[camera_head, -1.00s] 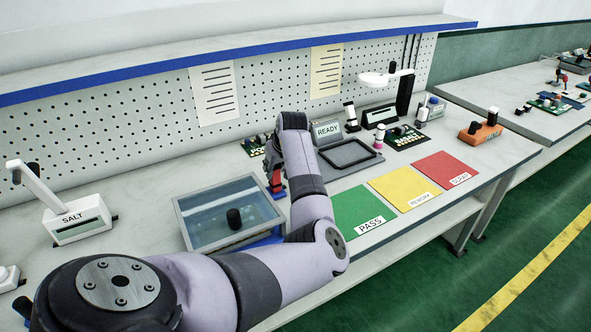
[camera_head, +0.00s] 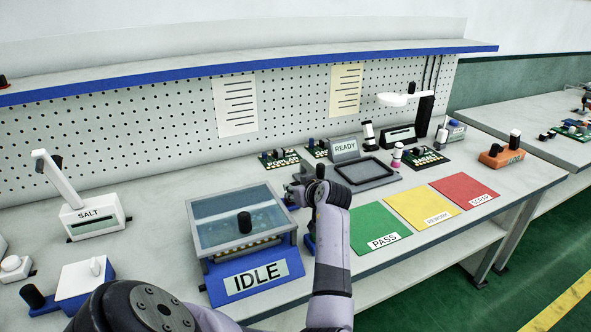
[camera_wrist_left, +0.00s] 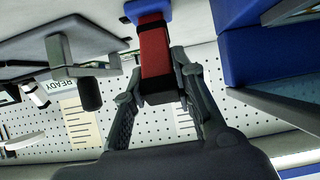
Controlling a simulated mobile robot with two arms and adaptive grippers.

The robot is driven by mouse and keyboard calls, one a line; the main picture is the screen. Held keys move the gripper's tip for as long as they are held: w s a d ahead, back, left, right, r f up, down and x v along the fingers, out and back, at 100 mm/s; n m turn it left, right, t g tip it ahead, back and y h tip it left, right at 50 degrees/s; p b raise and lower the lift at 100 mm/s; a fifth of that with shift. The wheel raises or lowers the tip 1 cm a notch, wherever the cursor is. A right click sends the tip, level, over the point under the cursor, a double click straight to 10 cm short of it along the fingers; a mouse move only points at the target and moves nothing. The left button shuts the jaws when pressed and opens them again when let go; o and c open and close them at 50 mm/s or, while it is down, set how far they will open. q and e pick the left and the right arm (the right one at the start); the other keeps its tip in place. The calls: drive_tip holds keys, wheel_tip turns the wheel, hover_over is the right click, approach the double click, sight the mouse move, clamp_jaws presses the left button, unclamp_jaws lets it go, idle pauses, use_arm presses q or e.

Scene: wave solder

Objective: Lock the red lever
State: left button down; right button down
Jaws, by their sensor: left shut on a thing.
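In the left wrist view, the red lever (camera_wrist_left: 154,42) stands out from a blue mount (camera_wrist_left: 146,10), with a dark end between my fingers. My left gripper (camera_wrist_left: 157,78) is shut on it, one finger on each side. In the head view, my left gripper (camera_head: 302,192) is just right of the glass-lidded machine (camera_head: 203,243), whose front sign reads IDLE (camera_head: 255,277). My own arm hides the lever there. My right gripper is not in view.
A dark frame fixture (camera_head: 392,178) with a READY sign (camera_head: 344,149) lies beyond my gripper. Green PASS (camera_head: 375,222), yellow REWORK (camera_head: 420,203) and red SCRAP (camera_head: 465,186) mats lie to the right. A SALT device (camera_head: 93,218) stands at left.

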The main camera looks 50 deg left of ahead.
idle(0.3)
use_arm(q)
drive_tip(key=c, duration=1.6)
unclamp_jaws()
drive_tip(key=shift+o, duration=1.3)
drive_tip(key=shift+r, duration=0.1)
wheel_tip(320, 180, up, 10)
drive_tip(key=shift+f, duration=0.1)
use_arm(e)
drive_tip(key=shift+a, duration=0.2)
